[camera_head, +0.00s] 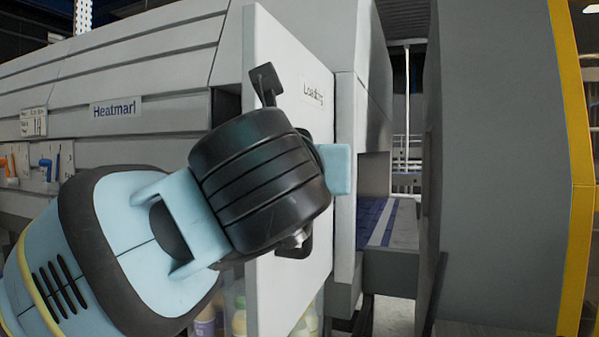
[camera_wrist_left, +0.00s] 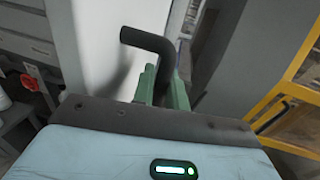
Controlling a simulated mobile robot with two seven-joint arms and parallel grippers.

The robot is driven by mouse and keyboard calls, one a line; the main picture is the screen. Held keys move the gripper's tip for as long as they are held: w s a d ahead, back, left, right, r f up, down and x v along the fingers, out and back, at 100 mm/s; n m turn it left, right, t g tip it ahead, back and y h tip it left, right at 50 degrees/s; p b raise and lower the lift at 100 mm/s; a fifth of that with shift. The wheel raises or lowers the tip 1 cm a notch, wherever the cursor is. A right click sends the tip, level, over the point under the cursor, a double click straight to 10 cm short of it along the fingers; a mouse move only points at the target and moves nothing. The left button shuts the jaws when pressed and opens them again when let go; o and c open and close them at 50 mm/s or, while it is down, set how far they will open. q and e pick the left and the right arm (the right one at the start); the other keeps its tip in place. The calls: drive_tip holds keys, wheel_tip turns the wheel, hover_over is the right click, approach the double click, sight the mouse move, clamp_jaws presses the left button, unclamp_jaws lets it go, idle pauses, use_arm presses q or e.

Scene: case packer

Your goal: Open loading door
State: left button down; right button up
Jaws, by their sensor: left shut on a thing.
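The loading door (camera_head: 285,45) is a pale panel with a "Loading" label (camera_head: 313,92), standing at an angle to the machine front in the head view. A dark gap shows to its left. In the left wrist view the door's white face (camera_wrist_left: 105,40) is at the upper middle. My left gripper (camera_wrist_left: 163,85) is shut on the black bent door handle (camera_wrist_left: 148,38), with its green fingers on either side of the bar. In the head view my left wrist covers much of the door and the grasp. My right gripper is not in view.
The grey machine front with a "Heatmarl" sign (camera_head: 115,108) is on the left, with hanging tools beside it. A large grey cabinet (camera_head: 495,170) with a yellow frame (camera_head: 578,200) stands on the right. A narrow passage lies between. Bottles (camera_head: 240,318) show below the arm.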

use_arm(q)
drive_tip(key=shift+d, duration=0.1)
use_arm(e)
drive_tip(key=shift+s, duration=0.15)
use_arm(q)
drive_tip(key=c, duration=1.5)
unclamp_jaws()
drive_tip(key=shift+s, duration=0.1)
drive_tip(key=shift+o, duration=0.2)
